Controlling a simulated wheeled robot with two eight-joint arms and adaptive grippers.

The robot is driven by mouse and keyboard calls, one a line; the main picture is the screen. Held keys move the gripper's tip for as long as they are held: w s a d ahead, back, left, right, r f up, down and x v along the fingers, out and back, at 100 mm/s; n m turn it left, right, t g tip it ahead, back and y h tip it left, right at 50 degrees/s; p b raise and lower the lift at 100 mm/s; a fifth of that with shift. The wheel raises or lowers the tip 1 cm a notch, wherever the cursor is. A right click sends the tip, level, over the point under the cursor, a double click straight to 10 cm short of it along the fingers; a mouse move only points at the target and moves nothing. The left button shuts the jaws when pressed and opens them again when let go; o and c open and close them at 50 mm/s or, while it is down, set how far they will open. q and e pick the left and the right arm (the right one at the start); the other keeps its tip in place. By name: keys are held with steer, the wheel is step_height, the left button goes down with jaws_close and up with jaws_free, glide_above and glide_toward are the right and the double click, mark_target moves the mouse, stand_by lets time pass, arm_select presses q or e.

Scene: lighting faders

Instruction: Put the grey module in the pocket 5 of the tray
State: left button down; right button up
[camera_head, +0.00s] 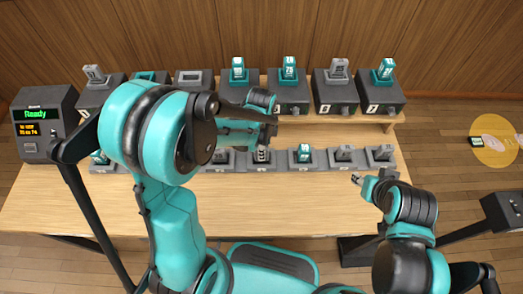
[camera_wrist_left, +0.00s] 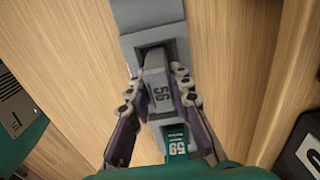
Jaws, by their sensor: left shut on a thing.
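A grey module marked 56 (camera_wrist_left: 158,85) stands between the two fingers of my left gripper (camera_wrist_left: 158,92) in the left wrist view. The fingers are shut on it. Its far end is at the dark opening of a grey tray pocket (camera_wrist_left: 155,25); I cannot tell how deep it sits. In the head view my left gripper (camera_head: 263,138) is over the middle of the front tray row, with the grey module (camera_head: 262,154) below it. The tray (camera_head: 325,166) holds several grey and teal modules. My right gripper (camera_head: 358,180) is near its right end, too small to read.
A raised back row of dark docks (camera_head: 335,95) holds grey and teal modules. A display box reading Ready (camera_head: 42,115) stands at the left. A teal module marked 59 (camera_wrist_left: 177,145) is close to my left gripper. The wooden table (camera_head: 290,205) is clear in front.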

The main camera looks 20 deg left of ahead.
arm_select(q)
steer(key=c, duration=1.4)
jaws_free()
steer(key=shift+o, duration=0.2)
steer(key=shift+r+p, duration=0.25)
steer(key=shift+p, duration=0.1)
step_height(320, 180, up, 11)
steer(key=p, duration=0.4)
steer(key=s+a+r+n+t, duration=0.4)
steer(key=s+r+n+t, duration=0.3)
steer(key=s+n, duration=0.3)
steer(key=r+n, duration=0.1)
steer(key=n, duration=0.3)
steer(key=shift+s+a+r+n, duration=0.15)
steer(key=shift+a+r+n, duration=0.1)
steer(key=shift+a+n, duration=0.15)
